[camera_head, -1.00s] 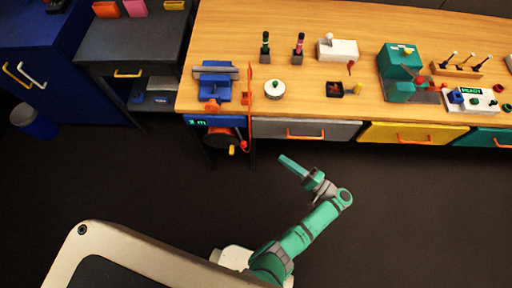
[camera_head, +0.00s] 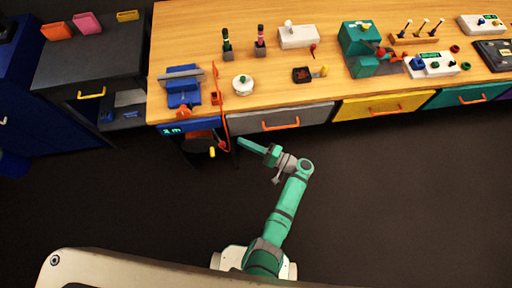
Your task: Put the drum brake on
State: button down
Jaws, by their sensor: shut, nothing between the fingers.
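A dark drum (camera_head: 195,146) sits under the left end of the workbench, below a small display (camera_head: 173,131) that reads about "2 m". A yellow-tipped part (camera_head: 212,152) stands at the drum's right side; I cannot tell for sure that it is the brake. An orange line (camera_head: 215,85) runs over the bench top and down past the front edge beside the drum. My gripper (camera_head: 240,140) is shut and empty. It points left, in front of the grey drawer, a little right of the drum and apart from it in the picture.
The workbench (camera_head: 280,82) carries a blue vise-like device (camera_head: 183,88), a white round knob (camera_head: 243,85) and a green machine (camera_head: 362,48). Drawers with orange handles (camera_head: 281,124) line its front. A dark cabinet (camera_head: 90,55) stands at left. The floor (camera_head: 400,190) is clear.

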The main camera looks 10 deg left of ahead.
aim_at(218, 138)
jog(key=shift+s+a+r, duration=0.1)
jog(key=shift+s+a, duration=0.4)
jog(key=shift+a, duration=0.4)
jog(key=shift+s+a+r, duration=0.1)
jog(key=shift+s+a, duration=0.4)
jog(key=shift+a, duration=0.35)
jog(key=shift+a, duration=0.1)
